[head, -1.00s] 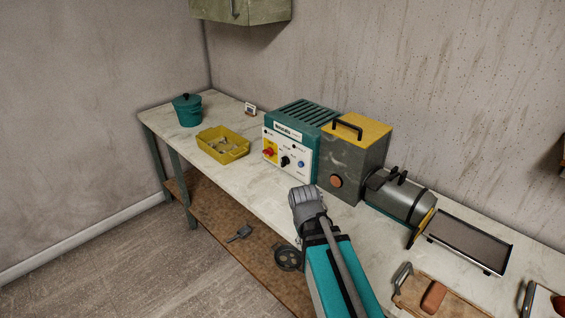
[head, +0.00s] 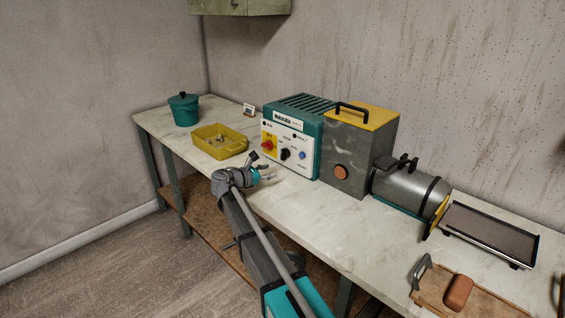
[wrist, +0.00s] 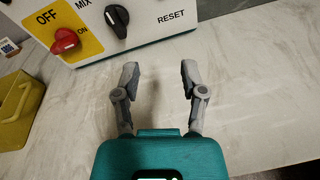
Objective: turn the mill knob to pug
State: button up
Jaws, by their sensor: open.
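The teal mill control box (head: 298,122) stands on the bench with a white front panel. Its black knob (head: 285,154) also shows in the wrist view (wrist: 118,20), at the top, with a white mark on its upper left side. "MIX" is printed to its left; I cannot read a "PUG" label. A red knob (wrist: 65,39) on a yellow patch marked OFF and ON sits to its left. My gripper (head: 266,168) is open and empty in front of the panel. In the wrist view its fingers (wrist: 160,68) are apart, below and right of the black knob, not touching it.
A yellow tray (head: 243,148) and teal lidded pot (head: 186,113) stand to the left. The grey mill body (head: 355,158) and metal barrel (head: 405,187) stand to the right. A board with a clay block (head: 458,292) lies at the front right. The bench before the panel is clear.

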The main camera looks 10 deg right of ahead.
aim_at(281, 151)
jog(key=w+a+n, duration=0.1)
jog(key=w+a+n+t+b, duration=0.1)
jog(key=a, duration=0.1)
jog(key=w+a+r+n+t+h, duration=0.1)
jog(key=shift+w+a+r, duration=0.1)
jog(key=shift+w+a, duration=0.15)
jog(key=shift+w, duration=0.05)
jog(key=x, duration=1.4)
jog(key=shift+a, duration=0.1)
